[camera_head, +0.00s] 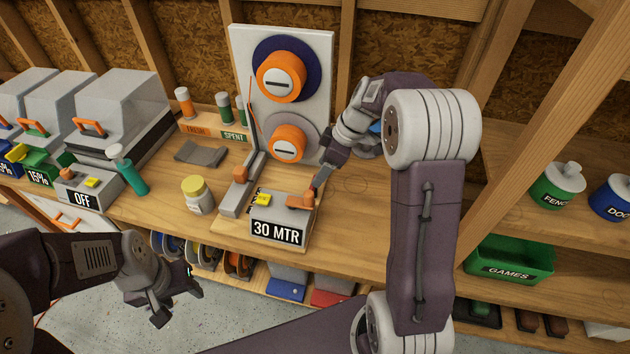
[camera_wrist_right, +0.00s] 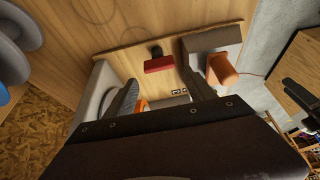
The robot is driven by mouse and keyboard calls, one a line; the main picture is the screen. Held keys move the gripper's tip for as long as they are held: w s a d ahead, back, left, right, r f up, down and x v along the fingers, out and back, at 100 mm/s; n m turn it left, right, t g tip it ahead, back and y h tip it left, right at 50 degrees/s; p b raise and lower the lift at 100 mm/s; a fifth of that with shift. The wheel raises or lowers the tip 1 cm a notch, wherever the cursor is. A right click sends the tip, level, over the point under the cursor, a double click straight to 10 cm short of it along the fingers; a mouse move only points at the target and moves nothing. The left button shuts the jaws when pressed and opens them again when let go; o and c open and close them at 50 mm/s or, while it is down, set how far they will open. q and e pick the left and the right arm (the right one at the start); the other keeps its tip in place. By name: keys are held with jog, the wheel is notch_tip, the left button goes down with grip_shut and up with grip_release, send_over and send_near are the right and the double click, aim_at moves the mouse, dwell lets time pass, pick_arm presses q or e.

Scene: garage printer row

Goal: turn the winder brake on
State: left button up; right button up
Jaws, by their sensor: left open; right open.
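The winder has a white upright panel (camera_head: 318,60) with an upper orange hub (camera_head: 282,77) and a lower orange hub (camera_head: 288,144). At its base is a grey box (camera_head: 283,213) marked 30 MTR, with a yellow button (camera_head: 263,199) and an orange lever (camera_head: 299,202). A grey arm with an orange knob (camera_head: 241,174) stands to its left. An orange cylinder (camera_wrist_right: 223,69) shows beside the right gripper's fingers in the right wrist view. My left gripper (camera_head: 178,298) is open and empty, low in front of the bench.
Left on the bench are a grey OFF box (camera_head: 84,188), a green bottle (camera_head: 129,174) and a yellow-lidded jar (camera_head: 197,194). Spools sit on the shelf below. A green GAMES bin (camera_head: 512,262) stands right. A wooden post (camera_head: 540,130) rises beyond my right arm.

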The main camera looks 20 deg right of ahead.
jog(key=x, duration=0.5)
jog(key=shift+w+a+f, duration=0.1)
jog(key=shift+f, duration=0.1)
jog(key=c, duration=1.1)
